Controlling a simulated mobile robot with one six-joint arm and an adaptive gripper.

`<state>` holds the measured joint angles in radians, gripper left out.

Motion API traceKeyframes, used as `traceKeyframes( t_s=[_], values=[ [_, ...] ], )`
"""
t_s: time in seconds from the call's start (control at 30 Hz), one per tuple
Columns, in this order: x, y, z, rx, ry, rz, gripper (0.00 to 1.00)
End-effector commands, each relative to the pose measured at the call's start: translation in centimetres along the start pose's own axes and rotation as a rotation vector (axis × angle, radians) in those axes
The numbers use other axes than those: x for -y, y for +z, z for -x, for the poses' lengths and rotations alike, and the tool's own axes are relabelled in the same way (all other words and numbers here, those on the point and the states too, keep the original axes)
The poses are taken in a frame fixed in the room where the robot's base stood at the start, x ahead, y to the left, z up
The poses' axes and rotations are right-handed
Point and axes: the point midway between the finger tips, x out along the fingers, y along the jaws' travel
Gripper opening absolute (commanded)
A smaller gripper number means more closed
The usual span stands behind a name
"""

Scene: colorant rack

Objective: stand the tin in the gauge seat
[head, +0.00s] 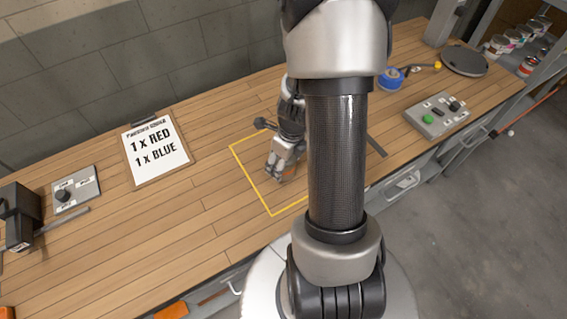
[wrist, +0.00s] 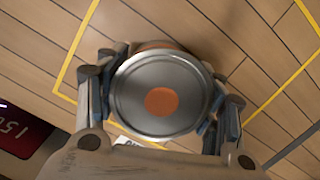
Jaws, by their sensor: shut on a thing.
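My gripper (head: 283,166) is low over the workbench, inside the yellow outlined area. In the wrist view its fingers (wrist: 158,100) are shut on both sides of a round metal tin (wrist: 130,92). The tin shows a grey lid with an orange dot in its middle, facing the camera. In the head view the fingers mostly hide the tin. I cannot tell whether its base touches the bench. I cannot make out the gauge seat for sure in either view. A dark red lit display (wrist: 22,132) shows at the left edge of the wrist view.
The yellow outline (head: 251,176) surrounds bare wood. A clipboard (head: 157,152) reads 1 x RED, 1 x BLUE. A knob panel (head: 88,184) lies at left, a button box (head: 445,118) at right. Blue tape (head: 391,80) and a round dark plate (head: 466,62) are farther back.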

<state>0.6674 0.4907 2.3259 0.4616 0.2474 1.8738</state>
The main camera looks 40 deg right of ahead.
Motion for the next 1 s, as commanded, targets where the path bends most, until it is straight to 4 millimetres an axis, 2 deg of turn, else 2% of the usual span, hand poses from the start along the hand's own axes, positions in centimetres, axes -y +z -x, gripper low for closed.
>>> traceKeyframes(
  t_s=[0.4,0.73,1.0],
  values=[
    [0.0,0.0,0.0,0.0,0.0,0.0,0.25],
    [0.0,0.0,0.3,0.0,0.0,0.0,0.25],
    [0.0,0.3,1.7,0.0,0.0,0.001,0.25]
  ],
)
